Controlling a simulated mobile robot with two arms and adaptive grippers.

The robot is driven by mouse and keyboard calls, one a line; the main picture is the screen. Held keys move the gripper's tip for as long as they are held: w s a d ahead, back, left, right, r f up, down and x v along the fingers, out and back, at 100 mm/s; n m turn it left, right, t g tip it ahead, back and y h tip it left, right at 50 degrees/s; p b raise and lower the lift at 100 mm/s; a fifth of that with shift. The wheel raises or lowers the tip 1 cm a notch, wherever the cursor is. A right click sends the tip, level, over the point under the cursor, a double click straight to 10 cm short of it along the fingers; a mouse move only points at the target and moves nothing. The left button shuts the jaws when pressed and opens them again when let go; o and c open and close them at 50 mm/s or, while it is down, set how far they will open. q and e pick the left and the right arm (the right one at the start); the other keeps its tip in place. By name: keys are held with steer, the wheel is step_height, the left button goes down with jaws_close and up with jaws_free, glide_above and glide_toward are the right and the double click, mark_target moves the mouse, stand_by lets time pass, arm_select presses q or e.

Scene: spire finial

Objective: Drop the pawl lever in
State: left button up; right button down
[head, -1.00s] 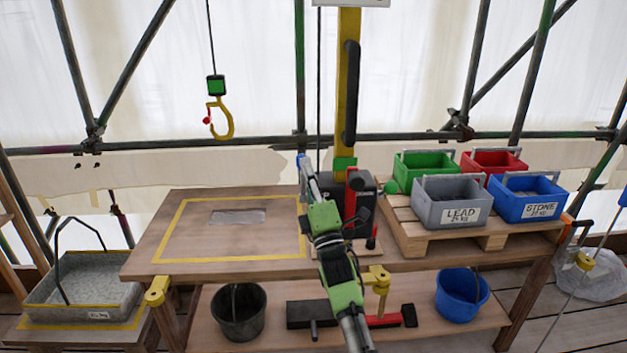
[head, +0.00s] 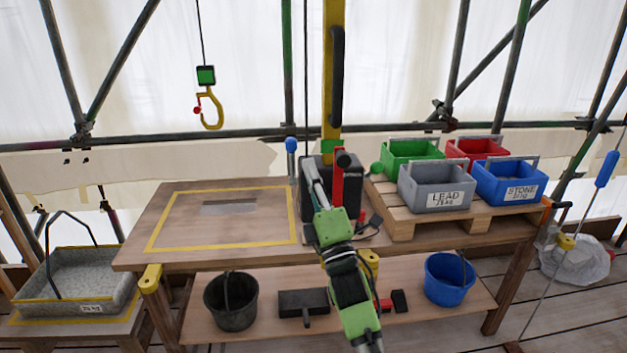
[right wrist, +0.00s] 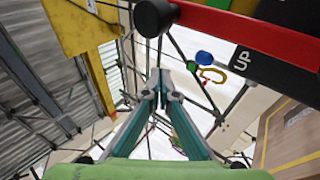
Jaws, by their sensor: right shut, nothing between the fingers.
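A black winch box (head: 309,201) stands at the foot of the yellow post. A red lever (head: 338,188) with a black knob (head: 344,159) stands upright at its front; I take it for the pawl lever. In the right wrist view the red lever (right wrist: 250,35) crosses the upper right, beside a black face marked "UP". My right gripper (head: 311,164) is shut and empty, just left of the red lever. Its fingertips also meet in the right wrist view (right wrist: 163,76), apart from the lever. My arm partly hides the winch box. My left gripper is out of view.
A blue knob (head: 291,145) stands left of the winch box and a green knob (head: 377,168) right. Crates stand on a pallet (head: 402,227) at the right. A yellow hook (head: 211,110) hangs at the left. The bench's taped area (head: 180,232) is mostly clear.

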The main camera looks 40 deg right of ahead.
steer(key=shift+s+a+f, duration=0.1)
steer(key=shift+s+a, duration=0.1)
steer(key=shift+s, duration=0.6)
steer(key=shift+f, duration=0.1)
